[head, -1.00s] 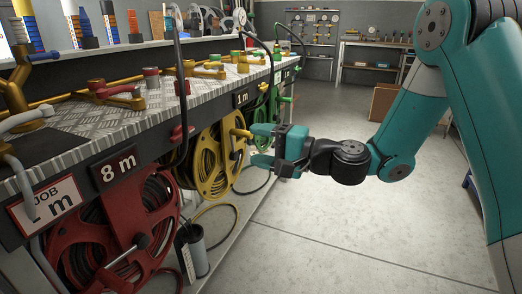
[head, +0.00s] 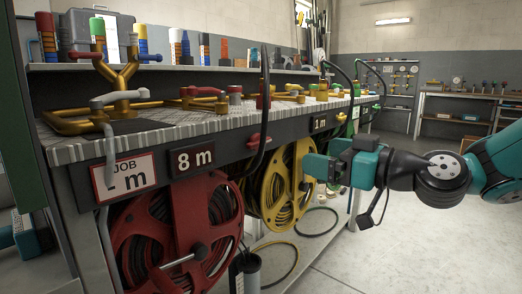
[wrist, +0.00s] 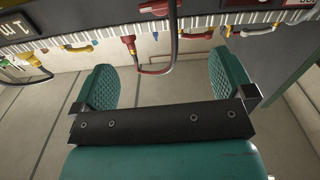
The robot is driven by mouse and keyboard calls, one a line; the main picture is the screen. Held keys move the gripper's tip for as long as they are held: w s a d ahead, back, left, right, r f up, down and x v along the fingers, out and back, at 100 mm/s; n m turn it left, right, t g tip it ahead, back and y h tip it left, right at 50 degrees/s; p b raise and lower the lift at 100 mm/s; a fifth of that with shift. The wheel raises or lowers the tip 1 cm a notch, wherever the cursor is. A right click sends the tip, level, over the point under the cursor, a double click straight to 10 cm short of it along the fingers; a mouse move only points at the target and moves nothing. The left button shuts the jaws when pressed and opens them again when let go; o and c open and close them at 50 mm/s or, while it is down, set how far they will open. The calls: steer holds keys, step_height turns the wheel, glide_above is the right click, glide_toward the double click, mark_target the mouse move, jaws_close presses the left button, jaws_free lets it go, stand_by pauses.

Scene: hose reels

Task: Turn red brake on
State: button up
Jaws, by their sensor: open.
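The red brake appears to be the small red lever (head: 257,140) on the front rail of the bench, right of the 8 m sign and above the red reel (head: 180,235). A dark hose passes close beside it. My gripper (head: 318,168) is open and empty, to the right of the lever and in front of the yellow reel (head: 285,188), apart from the lever. In the wrist view, my gripper (wrist: 166,88) shows two spread teal fingers with nothing between them. Red fittings (wrist: 150,68) show beyond them; I cannot tell which is the brake.
The bench top (head: 150,128) carries red and yellow valves and pipes. A grey pipe hangs at the left by the JOB sign (head: 124,178). A dark canister (head: 244,270) stands below, between the reels. A loose hose lies near the yellow reel. Floor at the right is clear.

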mark_target(262, 141)
steer(key=x, duration=1.6)
steer(key=shift+w+a, duration=0.1)
steer(key=shift+a, duration=0.1)
